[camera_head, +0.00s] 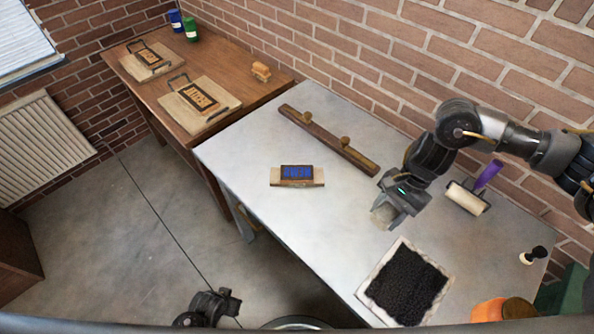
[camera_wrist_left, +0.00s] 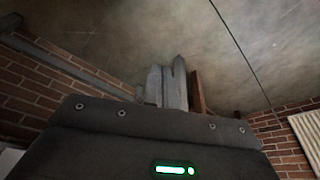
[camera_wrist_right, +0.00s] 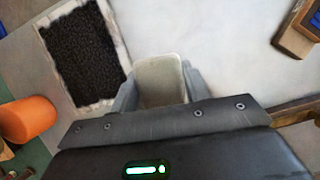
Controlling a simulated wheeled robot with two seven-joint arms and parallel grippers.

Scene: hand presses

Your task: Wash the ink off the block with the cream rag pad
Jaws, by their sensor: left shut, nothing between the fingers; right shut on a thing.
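The block (camera_head: 297,172) lies on the grey table on a pale wooden base (camera_head: 297,184), with blue ink on its face. A corner of it shows at the upper right in the right wrist view (camera_wrist_right: 312,22). My right gripper (camera_head: 385,212) is shut on the cream rag pad (camera_head: 382,216), to the right of the block and apart from it. The pad shows between the fingers in the right wrist view (camera_wrist_right: 160,80). My left gripper (camera_head: 232,300) is shut and empty over the floor, off the table's front edge; its fingers show in the left wrist view (camera_wrist_left: 168,88).
A black textured pad in a pale tray (camera_head: 360,290) lies near the front right. The table's middle is clear.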

